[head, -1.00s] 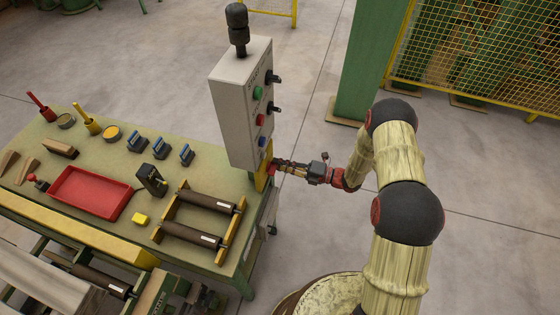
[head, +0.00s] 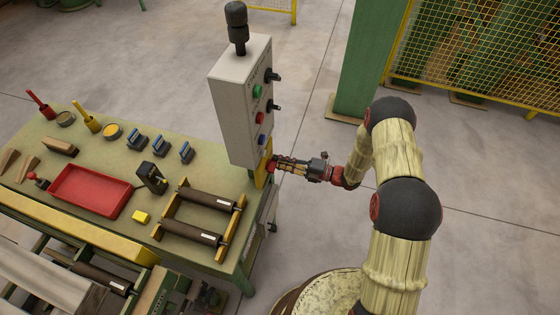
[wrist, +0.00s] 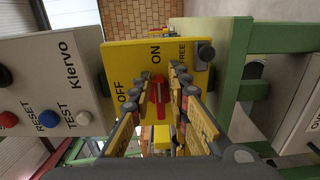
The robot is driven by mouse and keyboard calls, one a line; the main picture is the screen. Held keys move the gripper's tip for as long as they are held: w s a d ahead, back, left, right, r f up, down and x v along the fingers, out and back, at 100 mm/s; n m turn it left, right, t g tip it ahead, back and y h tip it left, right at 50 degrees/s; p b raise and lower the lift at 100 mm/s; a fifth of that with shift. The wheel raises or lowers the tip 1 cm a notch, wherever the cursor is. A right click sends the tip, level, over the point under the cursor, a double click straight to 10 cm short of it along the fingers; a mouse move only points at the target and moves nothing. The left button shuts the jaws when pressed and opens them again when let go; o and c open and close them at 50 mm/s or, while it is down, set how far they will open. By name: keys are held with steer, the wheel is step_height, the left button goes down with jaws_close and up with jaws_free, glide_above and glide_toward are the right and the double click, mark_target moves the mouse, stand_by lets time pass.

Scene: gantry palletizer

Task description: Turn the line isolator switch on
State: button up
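The isolator switch is a red handle (wrist: 159,97) on a yellow plate (wrist: 118,62) marked OFF, ON and FREE. In the wrist view the handle stands lengthwise up the picture, its upper end toward ON; OFF is to its left. My gripper (wrist: 162,80) is open, with one finger on each side of the handle and narrow gaps showing. I cannot tell if a finger touches it. In the head view my gripper (head: 278,164) is at the yellow plate (head: 263,166) below the grey control box, and its fingers hide most of the handle.
The grey control box (head: 236,118), with buttons and black knobs, rises above the plate. A green bench (head: 130,185) holds a red tray (head: 90,190) and rollers (head: 205,200). A green post (head: 365,60) stands behind my arm. Floor to the right is clear.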

steer(key=shift+o, duration=0.9)
steer(key=v, duration=1.2)
steer(key=shift+r, duration=0.1)
